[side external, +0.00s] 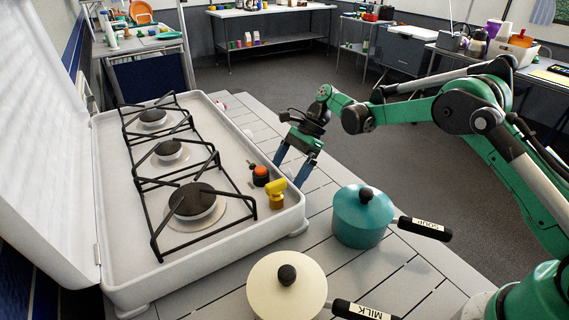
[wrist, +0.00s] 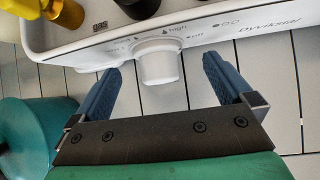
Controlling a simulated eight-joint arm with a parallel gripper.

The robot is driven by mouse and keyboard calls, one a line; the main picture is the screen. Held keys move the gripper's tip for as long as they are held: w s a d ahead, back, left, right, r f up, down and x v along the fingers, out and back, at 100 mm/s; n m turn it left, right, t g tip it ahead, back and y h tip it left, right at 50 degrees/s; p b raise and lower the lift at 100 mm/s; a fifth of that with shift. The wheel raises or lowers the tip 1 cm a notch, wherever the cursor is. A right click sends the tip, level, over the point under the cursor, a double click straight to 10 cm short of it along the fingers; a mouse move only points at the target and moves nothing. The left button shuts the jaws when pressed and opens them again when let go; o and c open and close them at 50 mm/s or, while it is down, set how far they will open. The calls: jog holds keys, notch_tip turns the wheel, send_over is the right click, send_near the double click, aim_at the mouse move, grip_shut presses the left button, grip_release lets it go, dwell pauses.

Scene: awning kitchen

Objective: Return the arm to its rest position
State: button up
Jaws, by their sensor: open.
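My green arm reaches in from the right in the side view. My gripper (side external: 290,170) points down beside the right-hand edge of the white gas stove (side external: 218,258). Its two blue fingers are spread apart and hold nothing. In the wrist view, a white knob (wrist: 159,64) on the stove's front panel shows between the fingers, with a gap on both sides. The panel around it carries printed marks, among them "off" and "high".
A teal pot (side external: 360,218) marked SOUP and a cream pot (side external: 287,288) marked MILK stand on the grey slatted table (side external: 330,178). Open floor lies behind my gripper.

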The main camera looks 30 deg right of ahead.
jog(key=c, duration=1.4)
jog(key=shift+c, duration=0.2)
jog(key=t, duration=0.1)
jog(key=n+t, duration=0.1)
jog(key=t, duration=0.1)
jog(key=shift+s, duration=0.25)
jog(key=n+t, duration=0.1)
jog(key=t, duration=0.2)
jog(key=shift+s+f+n, duration=0.1)
jog(key=shift+n, duration=0.2)
jog(key=o, duration=1.4)
jog(key=shift+o, duration=0.2)
